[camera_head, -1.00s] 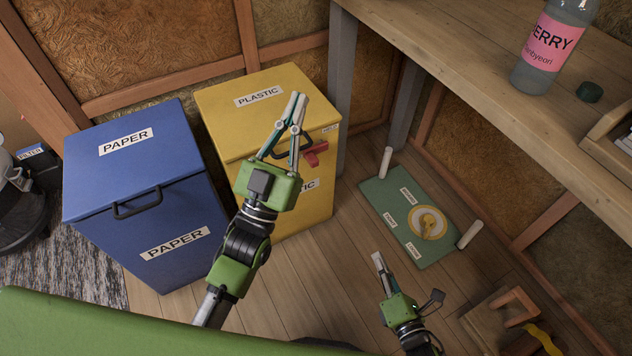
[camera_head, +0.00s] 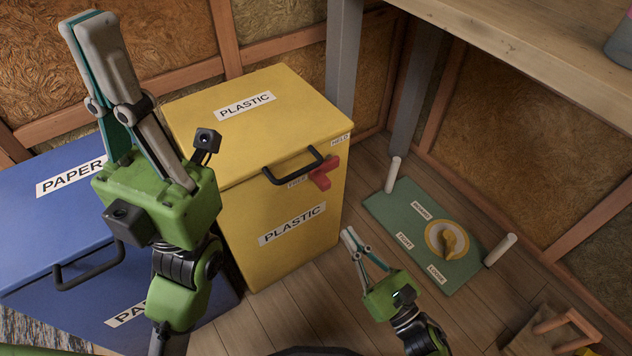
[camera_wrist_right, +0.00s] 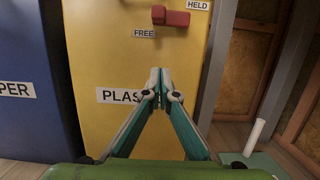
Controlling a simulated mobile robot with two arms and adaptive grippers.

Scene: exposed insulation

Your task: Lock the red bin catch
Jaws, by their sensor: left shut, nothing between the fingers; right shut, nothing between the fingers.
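The red catch (camera_head: 322,175) is on the front of the yellow PLASTIC bin (camera_head: 277,217), just below the lid edge at the right of the black handle (camera_head: 293,168). In the right wrist view the red catch (camera_wrist_right: 171,16) lies roughly level between a FREE label (camera_wrist_right: 144,33) at lower left and a HELD label (camera_wrist_right: 198,5) at upper right. The lid looks closed. My right gripper (camera_head: 347,234) is shut and empty, apart from the bin and lower than the catch. My left gripper (camera_head: 82,22) is shut and empty, raised over the blue bin.
The blue PAPER bin (camera_head: 40,237) stands left of the yellow one. A green board (camera_head: 393,212) with a yellow dial (camera_head: 447,240) and white posts lies on the floor at right. A wooden bench (camera_head: 500,45) overhangs the back right.

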